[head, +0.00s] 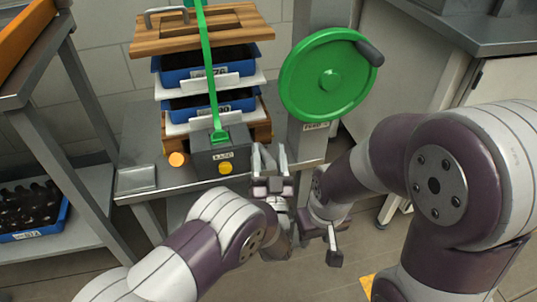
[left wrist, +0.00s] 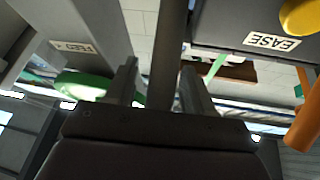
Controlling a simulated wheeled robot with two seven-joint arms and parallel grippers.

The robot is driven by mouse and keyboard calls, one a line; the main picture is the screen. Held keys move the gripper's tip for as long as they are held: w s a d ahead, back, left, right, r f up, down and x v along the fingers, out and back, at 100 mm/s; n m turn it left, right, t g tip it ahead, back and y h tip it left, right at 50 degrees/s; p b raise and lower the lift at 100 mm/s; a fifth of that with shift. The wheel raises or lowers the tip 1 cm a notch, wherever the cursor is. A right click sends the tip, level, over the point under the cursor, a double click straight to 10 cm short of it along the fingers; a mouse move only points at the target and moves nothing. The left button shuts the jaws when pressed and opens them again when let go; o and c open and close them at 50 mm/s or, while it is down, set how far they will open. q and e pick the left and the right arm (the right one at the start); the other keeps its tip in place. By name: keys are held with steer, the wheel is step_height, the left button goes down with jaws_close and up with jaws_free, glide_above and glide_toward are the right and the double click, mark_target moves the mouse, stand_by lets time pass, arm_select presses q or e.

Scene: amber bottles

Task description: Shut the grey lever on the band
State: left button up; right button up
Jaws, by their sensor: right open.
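The green band (head: 210,80) runs down over the crate stack to a grey box (head: 205,163) with a yellow button (head: 224,168) and an orange knob (head: 178,159). The box's "EASE" label also shows in the left wrist view (left wrist: 271,41). My left gripper (head: 270,160) is just right of the box, fingers apart. In the left wrist view, a dark grey bar (left wrist: 168,50) runs between its fingers; I cannot tell whether it is the lever or whether the fingers touch it. My right gripper (head: 333,244) is open, lower right, away from the box.
A large green handwheel (head: 328,78) on a grey post stands close right of my left gripper. Blue crates (head: 182,80) under a wooden lid (head: 160,42) stand behind the box. A metal plate (head: 136,179) lies on the bench, left of the box. A shelf stands at far left.

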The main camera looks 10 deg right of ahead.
arm_select(q)
steer(key=p+v, duration=0.2)
steer(key=v, duration=1)
steer(key=shift+s+f, duration=0.15)
steer(key=shift+s, duration=0.2)
